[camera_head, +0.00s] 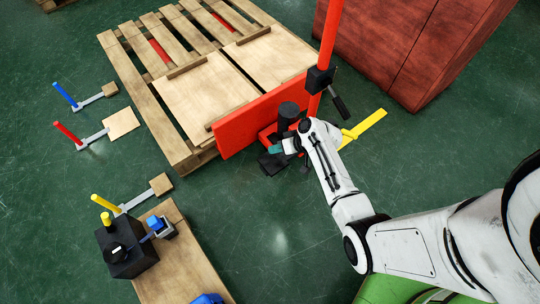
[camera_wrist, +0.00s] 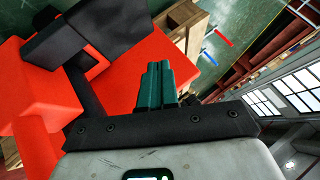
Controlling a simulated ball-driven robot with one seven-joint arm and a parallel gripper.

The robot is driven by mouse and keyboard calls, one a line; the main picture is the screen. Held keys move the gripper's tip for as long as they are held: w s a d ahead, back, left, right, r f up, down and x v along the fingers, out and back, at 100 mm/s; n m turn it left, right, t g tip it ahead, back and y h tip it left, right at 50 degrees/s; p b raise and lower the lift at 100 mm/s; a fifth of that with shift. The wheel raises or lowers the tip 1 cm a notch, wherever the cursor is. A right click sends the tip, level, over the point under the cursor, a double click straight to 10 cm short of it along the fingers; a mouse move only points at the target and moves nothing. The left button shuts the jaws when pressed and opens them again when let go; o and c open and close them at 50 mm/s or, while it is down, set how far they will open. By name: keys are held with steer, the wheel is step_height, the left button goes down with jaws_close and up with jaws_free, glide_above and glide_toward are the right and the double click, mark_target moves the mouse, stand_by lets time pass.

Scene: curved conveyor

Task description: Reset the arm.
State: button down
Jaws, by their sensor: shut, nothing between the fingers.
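My white arm reaches from the right edge toward the centre in the head view. My gripper (camera_head: 274,149) is at its far end, close to a red machine (camera_head: 268,133) with black parts. In the wrist view, the teal fingers of my gripper (camera_wrist: 157,85) are together with nothing between them. Red panels and black parts of the red machine (camera_wrist: 115,80) fill the left of that view, close behind the fingers. I cannot tell whether the fingers touch it.
A wooden pallet (camera_head: 160,110) with boards lies behind the red panel. A red-brown crate (camera_head: 400,40) stands at upper right. A yellow piece (camera_head: 364,128) is right of the gripper. A wooden board (camera_head: 185,265) with a black box (camera_head: 126,252) is at lower left. Green floor lies between.

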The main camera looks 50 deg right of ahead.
stand_by(0.3)
steer(key=s+a+r+n+g, duration=0.4)
steer(key=s+a+r+g, duration=0.1)
steer(key=s+a, duration=0.5)
steer(key=s+a+r+g+h, duration=0.3)
steer(key=s+a+r, duration=0.1)
steer(key=s+r, duration=0.65)
step_height(320, 180, up, 23)
steer(key=w+p, duration=0.1)
steer(key=p, duration=2.2)
steer(key=shift+w+d+f+n, duration=0.15)
steer(key=shift+f+n, duration=0.05)
steer(key=shift+n, duration=0.1)
